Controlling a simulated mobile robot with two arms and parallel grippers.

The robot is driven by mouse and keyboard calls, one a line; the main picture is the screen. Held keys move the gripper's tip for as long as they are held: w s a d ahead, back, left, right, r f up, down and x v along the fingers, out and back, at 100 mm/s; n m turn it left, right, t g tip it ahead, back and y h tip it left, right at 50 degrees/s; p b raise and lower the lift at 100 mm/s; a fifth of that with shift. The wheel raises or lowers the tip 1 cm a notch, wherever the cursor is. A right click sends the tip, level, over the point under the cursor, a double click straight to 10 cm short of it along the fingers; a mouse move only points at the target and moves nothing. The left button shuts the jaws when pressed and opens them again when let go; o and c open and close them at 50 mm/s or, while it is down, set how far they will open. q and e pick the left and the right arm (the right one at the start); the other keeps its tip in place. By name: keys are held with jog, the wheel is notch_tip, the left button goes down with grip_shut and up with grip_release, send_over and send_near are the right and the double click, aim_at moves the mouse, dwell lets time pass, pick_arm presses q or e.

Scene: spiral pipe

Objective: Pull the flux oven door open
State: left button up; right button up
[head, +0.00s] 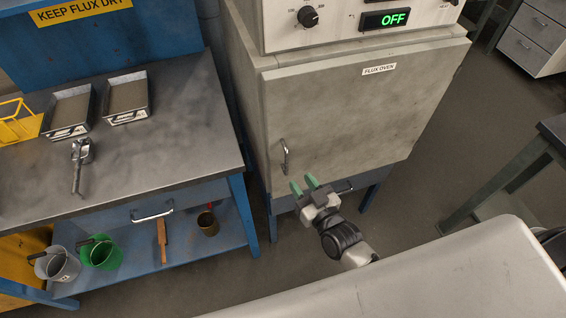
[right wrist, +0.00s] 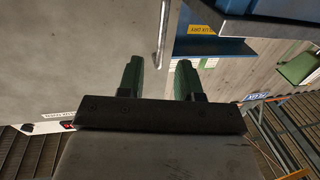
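The flux oven door (head: 350,110) is a grey panel labelled "FLUX OVEN", and it looks shut. Its metal bar handle (head: 285,157) stands upright near the door's lower left edge. My right gripper (head: 303,184) has green fingers spread apart with nothing between them. In the head view it is just below and right of the handle. In the right wrist view the handle (right wrist: 163,35) lies beyond the gap between the fingertips (right wrist: 158,64), and I see no contact. The door (right wrist: 80,50) fills the left of that view. My left gripper is not in view.
A blue workbench (head: 150,160) stands left of the oven, with two trays and a metal tool on top. Its lower shelf holds buckets (head: 102,254). A table (head: 520,170) stands at right, with open floor between.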

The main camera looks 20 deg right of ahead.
aim_at(286, 173)
jog(key=x, duration=0.8)
jog(key=shift+a, duration=0.1)
jog(key=shift+s, duration=0.1)
jog(key=shift+c, duration=0.3)
grip_shut()
